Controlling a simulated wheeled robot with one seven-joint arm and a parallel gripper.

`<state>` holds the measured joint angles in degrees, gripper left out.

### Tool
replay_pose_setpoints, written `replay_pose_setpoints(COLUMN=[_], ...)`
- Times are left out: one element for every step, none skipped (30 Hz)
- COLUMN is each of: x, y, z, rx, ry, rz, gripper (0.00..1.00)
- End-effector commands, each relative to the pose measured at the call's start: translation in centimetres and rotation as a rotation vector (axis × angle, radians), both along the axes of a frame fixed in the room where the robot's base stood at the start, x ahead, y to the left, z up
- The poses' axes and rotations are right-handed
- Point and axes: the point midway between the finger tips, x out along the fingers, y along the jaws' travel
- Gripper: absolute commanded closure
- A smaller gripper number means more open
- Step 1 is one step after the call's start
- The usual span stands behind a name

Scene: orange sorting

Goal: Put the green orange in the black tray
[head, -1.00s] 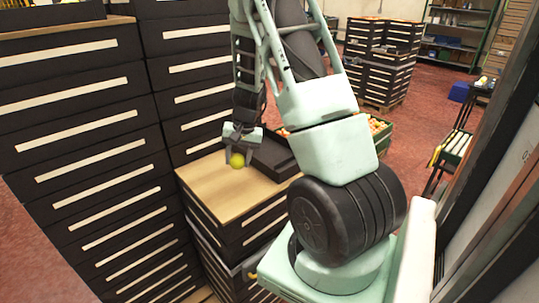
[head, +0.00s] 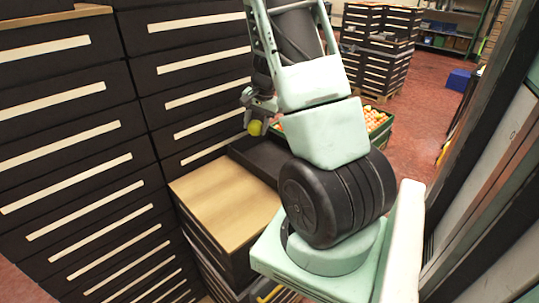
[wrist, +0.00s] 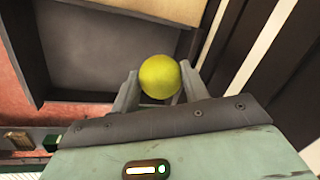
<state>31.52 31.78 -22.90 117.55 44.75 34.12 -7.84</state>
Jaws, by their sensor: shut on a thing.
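The green orange (head: 255,128) looks yellow-green. My gripper (head: 257,112) is shut on it and holds it in the air, above the back part of the low cabinet top. In the wrist view the green orange (wrist: 160,77) sits between the two fingertips of my gripper (wrist: 160,88). The black tray (head: 262,155) is on the cabinet behind the bare wood, partly hidden by my arm. In the wrist view the black tray (wrist: 110,50) shows as a dark, empty-looking floor with raised walls, beyond and to the left of the orange.
A wooden cabinet top (head: 225,200) lies bare in front of the tray. Tall black drawer cabinets (head: 75,130) stand close on the left. A green crate of oranges (head: 378,125) is behind my arm. Red floor (head: 425,130) is open at the right.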

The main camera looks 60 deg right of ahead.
Motion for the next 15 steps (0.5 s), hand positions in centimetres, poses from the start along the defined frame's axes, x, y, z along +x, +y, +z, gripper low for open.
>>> replay_pose_setpoints(x=[0.0, 0.0, 0.0, 0.0, -0.1, -0.1, -0.2, -0.1, -0.1, -0.1, -0.1, -0.1, -0.1, 0.0, 0.0], y=[0.0, 0.0, 0.0, 0.1, 0.1, 0.1, 0.1, 0.1, 0.0, 0.1, 0.1, 0.1, 0.0, 0.0, 0.0], z=[-0.1, -0.2, -0.6, -1.1, -1.6, -2.3, -2.9, -3.5, -4.2, -4.7, -5.1, -5.6, -5.8, -6.1, -6.4], rx=[0.001, 0.001, 0.003, 0.004, 0.005, 0.005, 0.006, 0.005, 0.005, 0.005, 0.004, 0.003, 0.003, 0.002, 0.002], ry=[0.000, 0.001, 0.002, 0.002, 0.003, 0.004, 0.005, 0.004, 0.003, 0.003, 0.003, 0.003, 0.002, 0.001, 0.001], rz=[0.000, 0.000, -0.001, -0.001, -0.001, -0.003, -0.003, -0.002, -0.003, -0.002, -0.002, -0.001, -0.001, -0.001, -0.001], gripper=[0.79, 0.79, 0.79, 0.79, 0.79, 0.79, 0.79, 0.79, 0.79, 0.79, 0.79, 0.79, 0.79, 0.79, 0.79])
